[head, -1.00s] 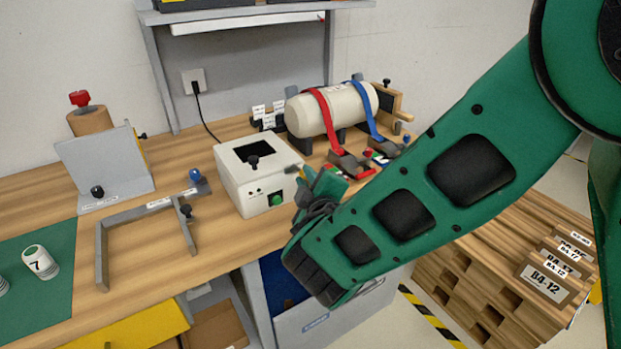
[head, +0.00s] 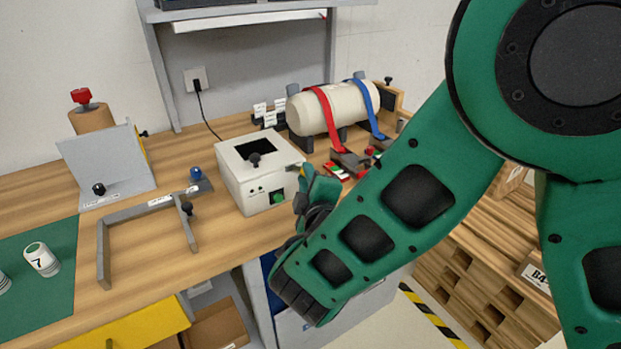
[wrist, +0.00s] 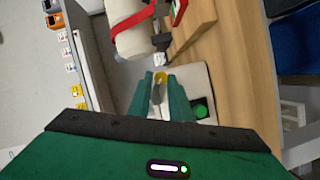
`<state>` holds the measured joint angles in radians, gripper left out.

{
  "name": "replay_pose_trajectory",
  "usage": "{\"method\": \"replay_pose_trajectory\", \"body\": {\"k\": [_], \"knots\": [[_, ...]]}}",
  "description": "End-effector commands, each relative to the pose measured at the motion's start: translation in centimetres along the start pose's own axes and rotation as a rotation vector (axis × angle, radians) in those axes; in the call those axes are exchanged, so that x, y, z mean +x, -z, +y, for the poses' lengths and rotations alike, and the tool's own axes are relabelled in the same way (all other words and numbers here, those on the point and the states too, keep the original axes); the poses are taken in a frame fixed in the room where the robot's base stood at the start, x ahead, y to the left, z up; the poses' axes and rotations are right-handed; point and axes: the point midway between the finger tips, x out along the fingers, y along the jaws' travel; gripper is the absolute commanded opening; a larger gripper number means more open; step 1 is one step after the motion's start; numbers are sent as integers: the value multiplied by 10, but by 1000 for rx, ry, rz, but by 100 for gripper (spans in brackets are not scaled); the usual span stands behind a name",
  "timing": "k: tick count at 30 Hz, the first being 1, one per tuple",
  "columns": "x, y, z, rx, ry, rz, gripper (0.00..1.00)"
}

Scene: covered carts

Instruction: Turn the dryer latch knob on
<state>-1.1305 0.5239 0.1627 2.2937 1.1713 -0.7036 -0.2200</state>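The dryer appears to be the white box (head: 237,189) with a dark top opening, a green button (head: 278,198) and a black knob (head: 255,160) on top. The dryer also shows in the wrist view (wrist: 188,80), with its green button (wrist: 199,108). My gripper (head: 309,180) is at the box's right side. In the wrist view my gripper (wrist: 160,78) has its two green fingers apart. A small grey piece with a yellow end (wrist: 161,76) shows between them. It may be the latch knob; contact is unclear.
A white cylinder (head: 345,110) with red and blue straps lies behind the box. A grey U-shaped frame (head: 145,208) and an angled grey panel (head: 105,165) stand to the left. A numbered white cup (head: 42,260) is on the green mat (head: 50,300).

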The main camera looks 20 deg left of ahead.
Motion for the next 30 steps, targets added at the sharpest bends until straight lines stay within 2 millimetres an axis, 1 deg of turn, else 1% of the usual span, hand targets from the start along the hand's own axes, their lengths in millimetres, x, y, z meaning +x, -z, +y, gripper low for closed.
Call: {"method": "replay_pose_trajectory", "body": {"k": [1,2,10,14,17,24,27,30], "knots": [[1,0,2,1,-3,0,31],[1,0,1,1,-3,0,35],[0,0,0,1,0,0,35],[-7,1,-1,-1,2,1,35],[-20,1,-1,-2,3,1,35],[-66,1,-1,-2,4,4,35],[-82,0,0,-2,2,3,35],[-95,0,-1,-1,2,2,35]]}}
